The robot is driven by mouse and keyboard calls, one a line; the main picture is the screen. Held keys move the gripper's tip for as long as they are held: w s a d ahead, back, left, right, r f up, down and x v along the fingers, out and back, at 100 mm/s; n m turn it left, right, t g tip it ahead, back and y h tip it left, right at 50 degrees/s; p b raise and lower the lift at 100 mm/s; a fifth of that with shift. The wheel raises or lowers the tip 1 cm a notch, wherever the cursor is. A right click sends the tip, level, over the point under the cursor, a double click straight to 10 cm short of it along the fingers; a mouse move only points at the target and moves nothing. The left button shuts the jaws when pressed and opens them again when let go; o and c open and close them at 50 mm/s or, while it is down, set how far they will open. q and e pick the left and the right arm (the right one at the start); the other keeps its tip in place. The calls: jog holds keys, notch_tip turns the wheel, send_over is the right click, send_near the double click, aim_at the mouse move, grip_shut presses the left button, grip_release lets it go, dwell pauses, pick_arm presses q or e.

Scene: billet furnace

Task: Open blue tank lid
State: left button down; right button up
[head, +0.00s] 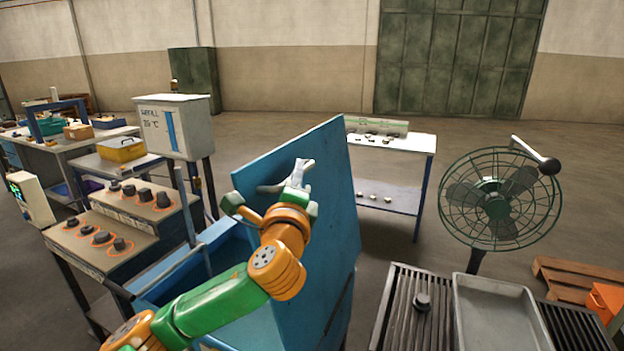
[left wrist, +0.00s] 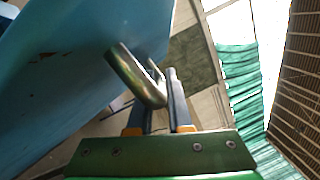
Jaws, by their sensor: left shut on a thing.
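The blue tank (head: 225,255) stands in front of me. Its blue lid (head: 333,200) is raised steeply on the right side, and part of the tank's inside shows. My left arm reaches over the tank. My left gripper (head: 297,180) is at the inner face of the lid, near its upper part. In the left wrist view, the gripper (left wrist: 162,112) is shut on a metal lid handle (left wrist: 135,76), and the lid (left wrist: 80,65) fills the upper left. My arm hides part of the tank and the lid's lower part. My right gripper is not in view.
Control boxes with black knobs (head: 102,237) and a grey labelled cabinet (head: 175,125) stand left of the tank. A caged fan (head: 500,200) and a grey tray (head: 497,312) on a slatted surface are at right. A white-topped table (head: 400,142) stands behind the lid. Open floor lies beyond.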

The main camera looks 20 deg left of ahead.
pick_arm(q)
jog(key=c, duration=0.8)
grip_release()
jog(key=shift+f, duration=0.1)
jog(key=shift+c, duration=0.2)
jog(key=b+v, duration=0.2)
jog(key=v, duration=0.5)
jog(key=shift+b, duration=0.4)
jog(key=shift+s, duration=0.1)
